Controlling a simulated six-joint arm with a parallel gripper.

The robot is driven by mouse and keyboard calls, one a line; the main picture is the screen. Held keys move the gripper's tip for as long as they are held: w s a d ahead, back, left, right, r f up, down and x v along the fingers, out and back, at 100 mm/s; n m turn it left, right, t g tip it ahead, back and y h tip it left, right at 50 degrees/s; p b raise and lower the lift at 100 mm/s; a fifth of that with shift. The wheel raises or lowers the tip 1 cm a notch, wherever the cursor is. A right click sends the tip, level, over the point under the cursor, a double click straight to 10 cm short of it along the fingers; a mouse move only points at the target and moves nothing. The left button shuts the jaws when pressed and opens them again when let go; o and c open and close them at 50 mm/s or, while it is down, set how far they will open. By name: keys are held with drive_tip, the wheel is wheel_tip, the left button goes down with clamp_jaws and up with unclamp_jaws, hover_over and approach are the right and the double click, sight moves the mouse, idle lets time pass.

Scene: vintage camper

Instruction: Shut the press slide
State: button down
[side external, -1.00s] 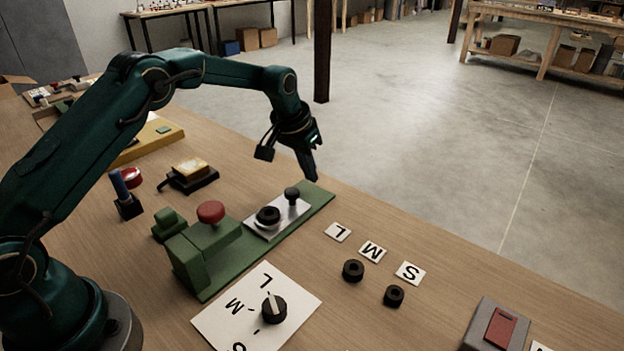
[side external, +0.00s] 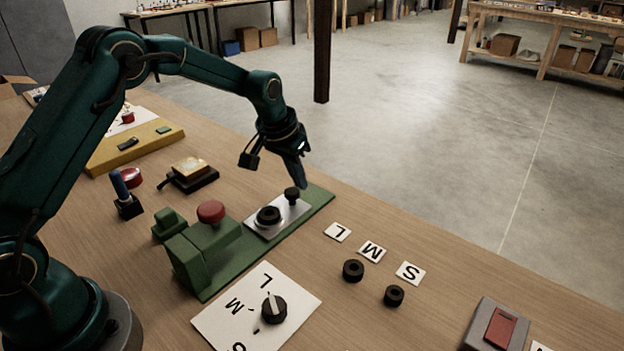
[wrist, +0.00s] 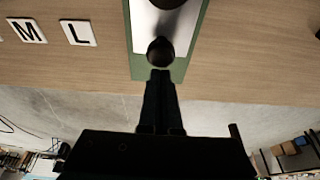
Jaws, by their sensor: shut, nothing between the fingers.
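The press has a long green base (side external: 318,201) with a green body (side external: 196,258) and a red knob (side external: 211,212) at its near end. Its silver slide plate (side external: 266,229) lies on the base, out from under the body, carrying a black ring (side external: 269,215) and a black knob (side external: 292,194) at its far end. My gripper (side external: 301,184) is shut and empty, pointing down just behind the black knob. In the wrist view its fingertips (wrist: 160,74) are right beside the knob (wrist: 160,51); I cannot tell whether they touch.
Cards L (side external: 338,232), M (side external: 372,251) and S (side external: 410,273) lie right of the press, with two black rings (side external: 353,270) (side external: 394,295). A dial (side external: 274,309) stands in front. A blue-handled lever (side external: 120,186) and a yellow-topped switch (side external: 191,172) stand left.

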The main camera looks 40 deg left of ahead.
sight(264, 216)
drive_tip(key=shift+s, duration=0.1)
drive_tip(key=s, duration=1)
drive_tip(key=shift+s, duration=0.85)
drive_tip(key=shift+f, duration=0.1)
